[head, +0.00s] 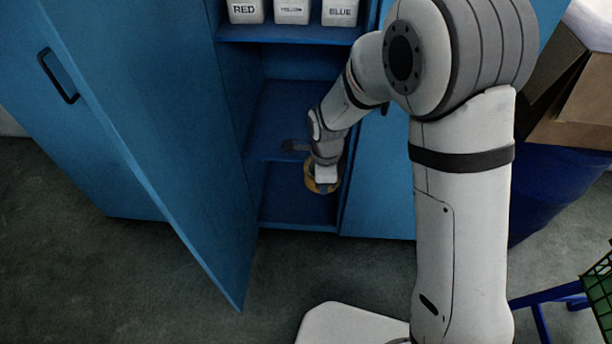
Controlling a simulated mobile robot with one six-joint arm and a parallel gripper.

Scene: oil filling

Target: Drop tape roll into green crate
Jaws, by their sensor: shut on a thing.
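The tape roll (309,182) is a yellow-brown ring low in the open blue cabinet, at its lower shelf area. My gripper (325,184) is at the roll and is shut on it; the wrist and gripper body hide part of the ring and the fingertips are hard to make out. A green wire crate (602,290) shows only in part at the right edge, well to the right of my gripper and on the other side of my arm.
The cabinet's open door (150,130) stands at the left, and a side wall bounds the opening at right. White containers marked RED (245,11), YELLOW (291,11) and BLUE (340,12) stand on the upper shelf. A cardboard box (575,90) is at upper right.

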